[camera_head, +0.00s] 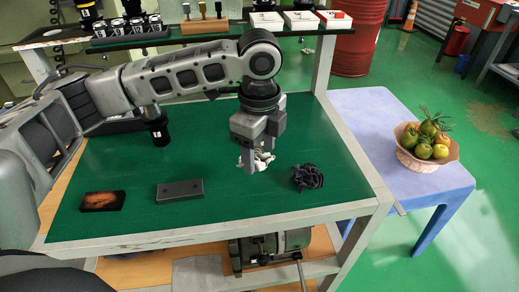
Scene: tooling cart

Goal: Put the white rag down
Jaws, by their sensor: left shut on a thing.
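My left gripper (253,167) points down over the green cart top, a little right of its middle. It is shut on the white rag (264,158), a small crumpled white bundle that shows around the fingers. The fingers hide part of the rag. I cannot tell whether the rag touches the green mat (225,178). My right gripper is not in view.
A dark crumpled bundle (307,177) lies just right of the gripper. A grey block (180,190) and a dark box with an orange-brown top (102,201) lie left. A black cylinder (157,127) stands behind. The front middle of the mat is clear.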

